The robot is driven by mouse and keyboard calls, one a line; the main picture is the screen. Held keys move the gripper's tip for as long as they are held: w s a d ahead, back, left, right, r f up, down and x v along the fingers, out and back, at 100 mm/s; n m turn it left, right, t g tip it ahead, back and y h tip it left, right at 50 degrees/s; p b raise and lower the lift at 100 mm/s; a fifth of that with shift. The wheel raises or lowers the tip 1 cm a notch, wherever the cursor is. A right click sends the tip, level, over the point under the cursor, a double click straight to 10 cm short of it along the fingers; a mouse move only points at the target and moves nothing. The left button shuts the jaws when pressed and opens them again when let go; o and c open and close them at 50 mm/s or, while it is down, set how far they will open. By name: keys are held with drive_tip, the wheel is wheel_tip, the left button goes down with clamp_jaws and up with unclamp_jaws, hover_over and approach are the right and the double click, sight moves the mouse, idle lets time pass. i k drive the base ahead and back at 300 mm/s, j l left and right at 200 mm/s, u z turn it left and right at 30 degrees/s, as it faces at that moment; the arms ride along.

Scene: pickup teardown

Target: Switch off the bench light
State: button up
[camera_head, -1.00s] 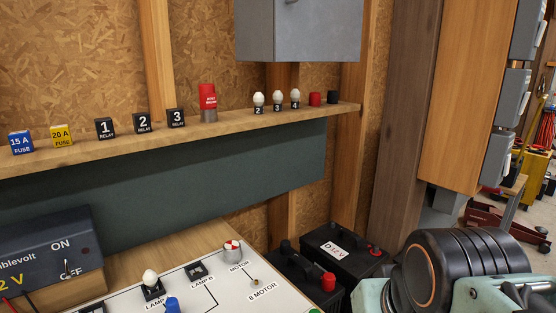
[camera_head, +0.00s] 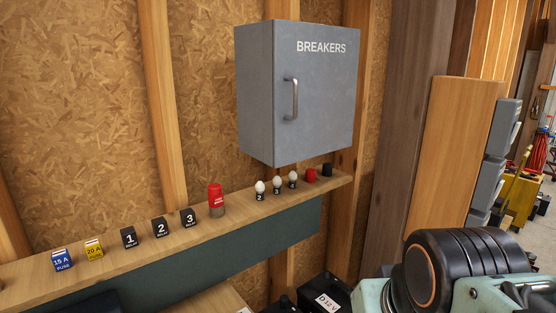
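No bench light or light switch can be made out in the head view. A grey metal cabinet (camera_head: 297,92) labelled BREAKERS hangs on the wooden wall; its door is shut, with a vertical handle (camera_head: 290,99) at the left of the door. What is inside is hidden. Part of my arm fills the lower right corner, but my gripper's fingers are out of view.
A shelf (camera_head: 100,273) below the cabinet holds fuses, relays (camera_head: 160,228), a red cylinder (camera_head: 216,199), small bulbs (camera_head: 277,184) and red and black caps. A battery (camera_head: 325,293) stands below. Grey boxes (camera_head: 503,128) hang at right.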

sight(500, 184)
drive_tip(key=k+l+z, duration=0.1)
drive_tip(key=l+z, duration=0.25)
drive_tip(key=l, duration=0.2)
drive_tip(key=l+z, duration=0.4)
drive_tip(key=l, duration=0.15)
drive_tip(key=i+l+u, duration=0.1)
drive_tip(key=l, duration=0.15)
drive_tip(key=i+l, duration=0.1)
drive_tip(key=l, duration=0.15)
drive_tip(key=i+u, duration=0.1)
drive_tip(key=l, duration=0.15)
drive_tip(key=i+j, duration=0.15)
